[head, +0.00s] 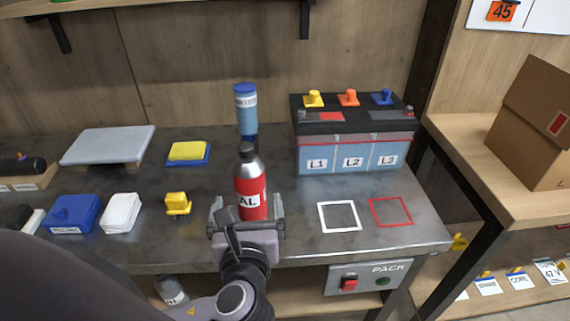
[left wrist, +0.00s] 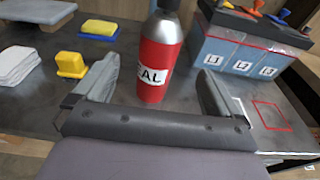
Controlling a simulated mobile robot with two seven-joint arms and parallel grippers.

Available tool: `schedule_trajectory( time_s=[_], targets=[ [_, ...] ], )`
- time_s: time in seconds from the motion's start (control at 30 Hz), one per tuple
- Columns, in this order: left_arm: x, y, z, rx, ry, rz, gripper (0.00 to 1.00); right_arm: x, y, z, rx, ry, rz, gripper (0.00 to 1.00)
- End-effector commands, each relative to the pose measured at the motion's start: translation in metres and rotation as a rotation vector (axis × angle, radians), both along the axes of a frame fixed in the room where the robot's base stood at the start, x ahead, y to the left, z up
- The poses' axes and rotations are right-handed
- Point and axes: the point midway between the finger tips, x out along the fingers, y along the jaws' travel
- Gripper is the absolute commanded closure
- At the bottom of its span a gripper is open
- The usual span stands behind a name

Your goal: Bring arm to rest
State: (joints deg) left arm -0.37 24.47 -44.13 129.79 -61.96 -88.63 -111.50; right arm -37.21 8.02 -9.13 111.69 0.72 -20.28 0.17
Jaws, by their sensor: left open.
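My left gripper (head: 247,222) is open at the front edge of the dark bench. Its fingers stand apart on either side of a red bottle (head: 251,186) with a grey shoulder, a dark cap and a label reading "AL". The bottle stands upright on the bench. In the left wrist view the red bottle (left wrist: 158,58) stands just beyond the open left gripper (left wrist: 158,88), with gaps to both fingers. The bottle's base is partly hidden by the gripper in the head view. My right gripper does not show.
A battery (head: 352,135) marked L1, L2, L3 stands at the right back. White (head: 339,230) and red (head: 408,212) outlined squares lie before it. A blue bottle (head: 246,110) stands behind the red one. A yellow block (head: 177,203) and blue box (head: 73,214) sit left.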

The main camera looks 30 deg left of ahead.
Motion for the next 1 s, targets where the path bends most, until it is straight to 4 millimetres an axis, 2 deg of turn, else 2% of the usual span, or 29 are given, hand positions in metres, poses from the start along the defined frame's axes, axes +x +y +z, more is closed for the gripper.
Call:
schedule_trajectory(
  time_s=[0.17, 0.27, 0.37, 0.47, 0.67, 0.87, 1.0],
  targets=[
    [0.0, 0.0, -0.001, -0.008, 0.0, 0.002, 0.02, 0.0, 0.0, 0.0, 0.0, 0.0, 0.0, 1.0],
    [-0.002, 0.002, -0.007, -0.082, 0.0, 0.017, 0.02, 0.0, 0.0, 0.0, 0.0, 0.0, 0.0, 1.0],
    [-0.008, 0.005, -0.022, -0.256, 0.0, 0.059, 0.02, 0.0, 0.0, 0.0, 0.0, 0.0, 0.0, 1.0],
    [-0.018, 0.007, -0.044, -0.501, -0.005, 0.14, 0.02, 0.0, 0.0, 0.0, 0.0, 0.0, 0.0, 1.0],
    [-0.045, 0.009, -0.082, -0.984, -0.041, 0.378, 0.02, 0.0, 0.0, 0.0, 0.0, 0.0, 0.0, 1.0],
    [-0.077, 0.006, -0.113, -1.409, -0.11, 0.702, 0.02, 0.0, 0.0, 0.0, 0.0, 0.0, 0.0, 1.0],
    [-0.102, 0.002, -0.13, -1.666, -0.185, 0.979, 0.02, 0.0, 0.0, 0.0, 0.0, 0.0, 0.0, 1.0]
  ],
)
